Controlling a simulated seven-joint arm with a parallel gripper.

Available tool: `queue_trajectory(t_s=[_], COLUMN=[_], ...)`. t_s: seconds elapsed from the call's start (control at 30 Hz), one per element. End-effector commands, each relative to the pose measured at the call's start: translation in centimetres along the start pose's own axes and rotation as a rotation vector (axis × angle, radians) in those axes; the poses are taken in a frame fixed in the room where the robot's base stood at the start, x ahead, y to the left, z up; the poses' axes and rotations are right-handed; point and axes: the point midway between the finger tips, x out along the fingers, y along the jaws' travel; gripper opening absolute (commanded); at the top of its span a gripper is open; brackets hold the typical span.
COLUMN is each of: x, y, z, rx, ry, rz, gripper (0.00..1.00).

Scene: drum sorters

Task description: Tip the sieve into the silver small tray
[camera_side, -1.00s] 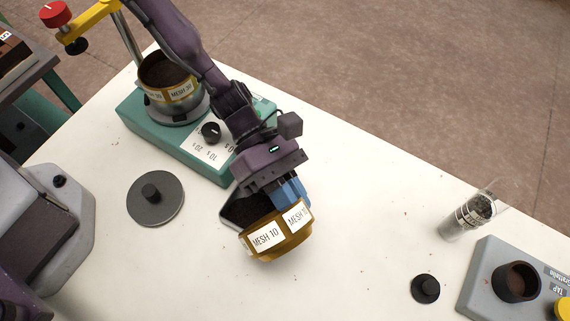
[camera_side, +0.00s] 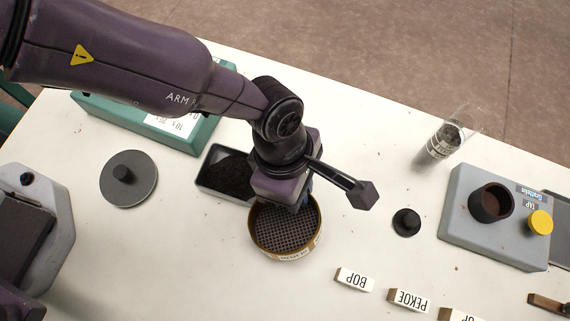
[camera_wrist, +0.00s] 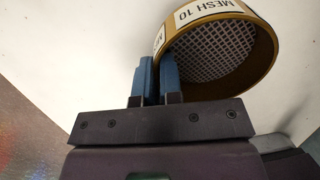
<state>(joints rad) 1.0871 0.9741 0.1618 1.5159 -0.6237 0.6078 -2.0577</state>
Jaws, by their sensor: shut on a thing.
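The sieve (camera_side: 286,246) is a round brass ring with a mesh floor and a MESH 10 label. It is near level in the side view, just in front of the tray, and its mesh looks bare. My gripper (camera_wrist: 157,80) is shut on the sieve's wall; the blue fingers pinch the rim of the sieve (camera_wrist: 262,75) in the wrist view. In the side view my wrist hides most of the fingers. The silver small tray (camera_side: 203,178) stands behind and left of the sieve, with a heap of dark leaf in it. My wrist covers its right end.
A grey lid (camera_side: 128,180) lies left of the tray. The teal shaker base (camera_side: 185,140) is behind. At right are a glass jar (camera_side: 443,142), a black knob lid (camera_side: 406,222) and a grey tapper (camera_side: 470,230). Labelled blocks (camera_side: 354,280) stand in front.

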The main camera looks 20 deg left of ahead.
Motion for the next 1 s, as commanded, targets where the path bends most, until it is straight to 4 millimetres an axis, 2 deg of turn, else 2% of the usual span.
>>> queue_trajectory(t_s=[0.5,0.83,1.0], x=[2.4,2.4,1.3], y=[-0.8,-0.8,-0.9], z=[1.9,1.9,2.2], rx=[-0.002,-0.004,-0.004], ry=[0.225,0.228,0.224], rz=[0.098,0.100,0.101], gripper=[0.00,0.00,0.00])
